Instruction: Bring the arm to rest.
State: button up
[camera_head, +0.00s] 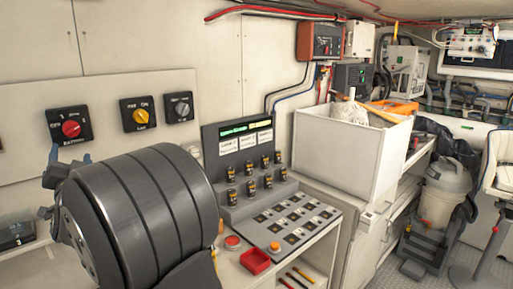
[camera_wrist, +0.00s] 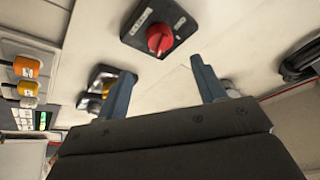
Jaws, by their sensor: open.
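My gripper (camera_head: 70,158) is at the left of the head view, partly hidden behind my own dark grey arm. Its two blue-grey fingers point up towards the wall panel, just below a rotary switch with a red knob (camera_head: 71,128). In the wrist view my gripper (camera_wrist: 163,87) has its fingers wide apart with nothing between them. The red-knob switch (camera_wrist: 160,38) shows beyond the fingertips, apart from them. I cannot tell the exact gap to the wall.
A yellow-knob switch (camera_head: 140,115) and a grey-knob switch (camera_head: 179,107) are on the wall to the right. A console (camera_head: 240,150) with several small cylinders stands beside my arm.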

send_near(74, 131)
jog(key=x, duration=0.8)
jog(key=shift+w+a+f, duration=0.1)
jog(key=shift+a+f, duration=0.05)
jog(key=shift+a, duration=0.4)
jog(key=shift+w+a+n, duration=0.15)
jog(key=shift+w+n, duration=0.15)
jog(key=n+y, duration=0.1)
jog(key=n, duration=0.1)
jog(key=n+g+y, duration=0.1)
jog(key=n, duration=0.2)
jog(key=shift+w+d+n+g+y, duration=0.1)
jog(key=shift+d+n+g+y, duration=0.1)
jog(key=shift+n+g+y, duration=0.15)
jog(key=n+g+y, duration=0.1)
jog(key=n, duration=0.2)
jog(key=n+g+y, duration=0.1)
jog(key=n+g, duration=0.1)
jog(key=n, duration=0.2)
jog(key=shift+w+d, duration=0.15)
jog(key=shift+d, duration=0.05)
jog(key=shift+d+n+y, duration=0.15)
jog(key=shift+n+y, duration=0.1)
jog(key=shift+y, duration=0.1)
jog(key=shift+v, duration=1.7)
